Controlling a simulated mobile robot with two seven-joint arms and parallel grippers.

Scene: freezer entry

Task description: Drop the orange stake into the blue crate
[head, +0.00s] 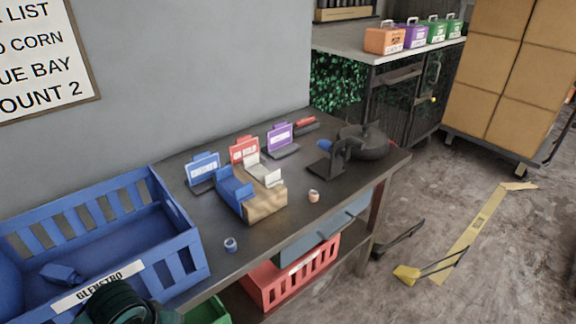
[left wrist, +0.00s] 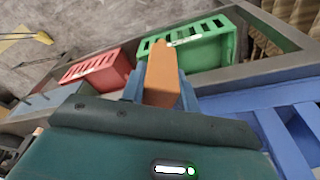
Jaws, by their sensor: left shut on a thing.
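The blue crate (head: 190,258) stands at the left end of the dark table, open at the top, with a white GLENSTRO label on its near side. My left gripper (head: 118,303) shows only in part at the bottom edge of the head view, in front of the crate. In the left wrist view my left gripper (left wrist: 160,92) is shut on the orange stake (left wrist: 162,65), between its blue fingers. The blue crate (left wrist: 262,105) is at the right there, beside the stake. The head view does not show the stake. My right gripper is not in view.
A blue object (head: 62,273) lies in the crate. A red crate (head: 290,279) and a green crate (head: 212,312) sit below the tabletop.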

